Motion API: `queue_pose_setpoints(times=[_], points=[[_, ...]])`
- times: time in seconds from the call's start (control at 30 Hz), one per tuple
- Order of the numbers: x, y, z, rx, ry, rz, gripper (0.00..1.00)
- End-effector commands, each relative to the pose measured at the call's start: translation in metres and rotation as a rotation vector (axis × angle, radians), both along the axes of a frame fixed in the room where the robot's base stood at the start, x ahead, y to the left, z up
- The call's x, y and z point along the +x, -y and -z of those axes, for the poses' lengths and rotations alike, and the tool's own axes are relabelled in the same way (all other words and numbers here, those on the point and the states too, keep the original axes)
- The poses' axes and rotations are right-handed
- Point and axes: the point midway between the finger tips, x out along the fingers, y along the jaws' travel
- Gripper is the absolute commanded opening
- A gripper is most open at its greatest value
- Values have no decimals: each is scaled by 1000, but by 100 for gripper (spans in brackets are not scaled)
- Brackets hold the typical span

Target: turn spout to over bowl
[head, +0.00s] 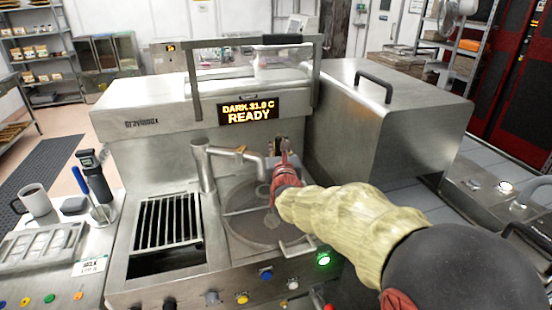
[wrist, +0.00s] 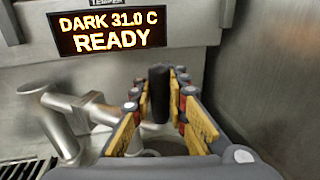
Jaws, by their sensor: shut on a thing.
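The metal spout (head: 235,153) rises from a post on the machine, runs right and bends down at its end. In the head view its tip appears in front of the back part of the round bowl (head: 247,228). The spout's pipe also shows at the left of the wrist view (wrist: 85,108). My gripper (head: 286,165) is just right of the spout tip, above the bowl. In the wrist view its fingers are closed around a dark upright handle (wrist: 158,92). How the handle joins the spout is hidden. My arm covers the bowl's right side.
The display (head: 248,109) reads "DARK 31.0 C READY". A slatted grate (head: 168,222) lies left of the bowl. A steel housing (head: 385,115) stands close on the right. Knobs and a lit green button (head: 323,260) line the front edge.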

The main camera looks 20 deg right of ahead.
Motion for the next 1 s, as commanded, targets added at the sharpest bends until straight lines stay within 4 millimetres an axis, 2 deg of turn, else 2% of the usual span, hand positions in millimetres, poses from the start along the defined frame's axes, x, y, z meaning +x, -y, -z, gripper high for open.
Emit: queue_pose_setpoints(times=[0.03, 0.93, 0.97, 1.0], points=[[0, 4, 9, 3, -3, 1, 0], [6, 9, 5, 3, -7, -33, 0], [6, 9, 5, 4, -7, -33, 13], [6, 9, 5, 3, -7, -33, 15]])
